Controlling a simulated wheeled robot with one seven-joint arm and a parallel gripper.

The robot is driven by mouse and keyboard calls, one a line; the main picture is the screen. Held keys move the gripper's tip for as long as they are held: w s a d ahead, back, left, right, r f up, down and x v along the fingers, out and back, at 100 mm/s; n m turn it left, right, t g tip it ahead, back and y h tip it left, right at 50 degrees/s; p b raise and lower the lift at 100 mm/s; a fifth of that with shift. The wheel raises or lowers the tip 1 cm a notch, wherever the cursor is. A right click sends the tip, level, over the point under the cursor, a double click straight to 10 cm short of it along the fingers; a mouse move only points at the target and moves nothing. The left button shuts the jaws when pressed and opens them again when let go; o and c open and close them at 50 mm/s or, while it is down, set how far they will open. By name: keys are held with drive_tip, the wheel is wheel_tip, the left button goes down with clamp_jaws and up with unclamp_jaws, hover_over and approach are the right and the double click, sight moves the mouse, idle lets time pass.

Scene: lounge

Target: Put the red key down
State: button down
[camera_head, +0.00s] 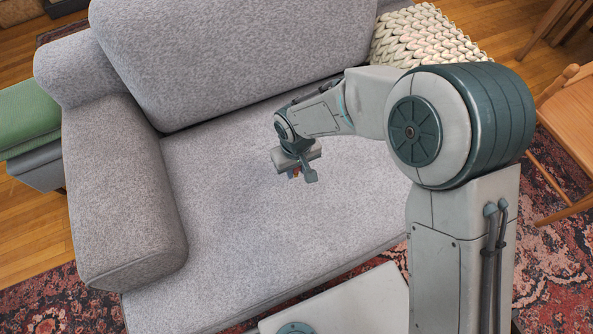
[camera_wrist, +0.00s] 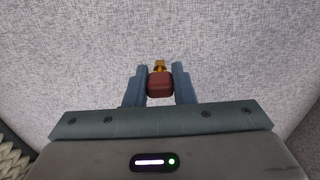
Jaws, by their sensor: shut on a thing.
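My gripper (camera_wrist: 160,84) is shut on the red key (camera_wrist: 160,86), which sits between the two fingers in the wrist view. The key has a dark red, block-like head, and a gold-coloured part sticks out beyond it. In the head view my gripper (camera_head: 296,172) is over the seat of the grey sofa (camera_head: 230,220). Only a tiny bit of colour shows by the fingers there, and the key is mostly hidden. I cannot tell how far the key is from the seat fabric.
The sofa seat around my gripper is bare. The sofa's armrest (camera_head: 120,190) rises on the left and its backrest (camera_head: 230,60) behind. A cream chunky-knit throw (camera_head: 425,38) lies at the back right. A wooden chair (camera_head: 572,115) stands at the right, and a green-topped piece (camera_head: 28,120) at the left.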

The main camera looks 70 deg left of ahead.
sight(296, 175)
drive_tip(key=shift+f+b, duration=0.4)
drive_tip(key=shift+f, duration=1.55)
drive_tip(key=shift+f, duration=0.25)
drive_tip(key=c, duration=1.2)
unclamp_jaws()
drive_tip(key=shift+r, duration=0.1)
wheel_tip(296, 175, up, 12)
drive_tip(key=shift+r+p, duration=0.15)
drive_tip(key=shift+p, duration=1.05)
drive_tip(key=shift+w+d, duration=0.1)
drive_tip(key=shift+w, duration=0.05)
